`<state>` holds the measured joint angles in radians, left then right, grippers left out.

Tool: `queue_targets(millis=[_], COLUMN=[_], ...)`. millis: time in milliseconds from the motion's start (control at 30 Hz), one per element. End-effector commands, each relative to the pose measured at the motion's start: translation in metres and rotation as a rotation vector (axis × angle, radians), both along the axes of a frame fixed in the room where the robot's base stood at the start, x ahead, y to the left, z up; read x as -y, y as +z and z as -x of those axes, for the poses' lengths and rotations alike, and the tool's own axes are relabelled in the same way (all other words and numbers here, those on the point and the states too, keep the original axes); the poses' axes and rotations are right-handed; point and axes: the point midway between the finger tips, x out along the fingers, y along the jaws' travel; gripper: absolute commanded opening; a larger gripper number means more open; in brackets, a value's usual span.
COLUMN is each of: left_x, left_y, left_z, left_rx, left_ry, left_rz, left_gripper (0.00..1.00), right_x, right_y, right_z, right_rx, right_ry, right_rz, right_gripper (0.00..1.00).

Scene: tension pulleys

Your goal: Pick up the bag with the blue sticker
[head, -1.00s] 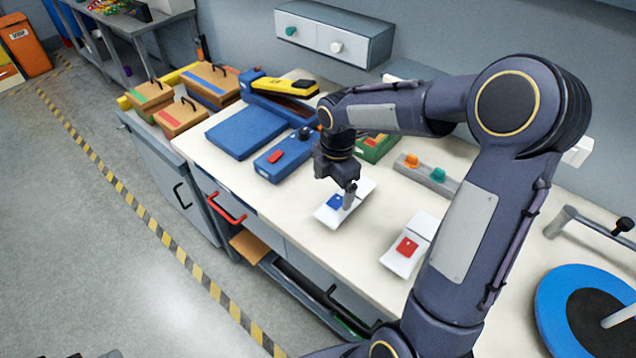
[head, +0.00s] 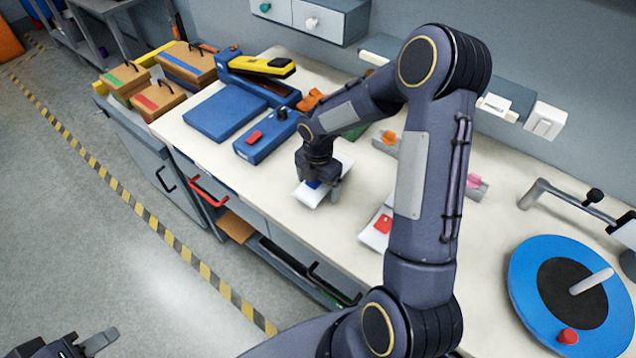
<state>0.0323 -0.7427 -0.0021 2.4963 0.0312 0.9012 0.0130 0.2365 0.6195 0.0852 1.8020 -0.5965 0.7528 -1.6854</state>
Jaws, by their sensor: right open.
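The bag with the blue sticker (head: 309,196) is white and lies on the pale worktop. My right gripper (head: 322,190) is directly over it, pointing down, with its fingers open around or just above the blue sticker. The gripper hides most of the sticker and part of the bag; I cannot tell whether the fingers touch it. A second white bag with a red sticker (head: 376,238) lies to the right, partly behind my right arm. My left gripper (head: 92,347) is at the bottom left edge, over the floor and away from the bags; its jaw opening is unclear.
A blue box with a red piece (head: 262,142) and a flat blue case (head: 225,112) lie left of the bag. Lidded brown boxes (head: 158,98) stand farther left. A blue disc (head: 540,300) is at the right. The worktop's front strip is mostly clear.

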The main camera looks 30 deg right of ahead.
Motion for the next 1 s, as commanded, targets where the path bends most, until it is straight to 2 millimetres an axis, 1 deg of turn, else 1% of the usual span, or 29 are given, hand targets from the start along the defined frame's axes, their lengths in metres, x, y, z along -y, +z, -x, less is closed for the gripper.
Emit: queue_targets(millis=[67,100,500,733,833,933,1000], left_x=[0.000,0.000,0.000,0.000,0.000,0.000,0.000], left_y=[0.000,0.000,0.000,0.000,0.000,-0.001,-0.002], left_z=[0.000,0.000,0.000,0.000,0.000,0.000,0.000], left_rx=[0.000,0.000,0.000,0.000,0.000,0.000,0.000], left_ry=[0.000,0.000,0.000,0.000,0.000,0.000,0.000], left_rz=[0.000,0.000,0.000,0.000,0.000,0.000,0.000], left_gripper=[0.36,0.36,0.36,0.36,0.36,0.36,0.36], right_x=[0.000,0.000,0.000,0.000,0.000,0.000,0.001], right_y=[0.000,0.000,0.001,0.001,0.005,0.012,0.022], right_z=[0.000,0.000,0.000,0.000,-0.001,-0.001,-0.001], right_rx=[0.000,0.000,0.000,0.001,0.001,0.003,0.004], right_ry=[-0.001,-0.001,-0.001,-0.001,-0.002,-0.002,-0.003], right_rz=[0.000,0.000,0.000,0.000,0.001,0.000,0.000], right_gripper=[0.89,0.86,0.35,0.35,0.35,0.35,0.35])
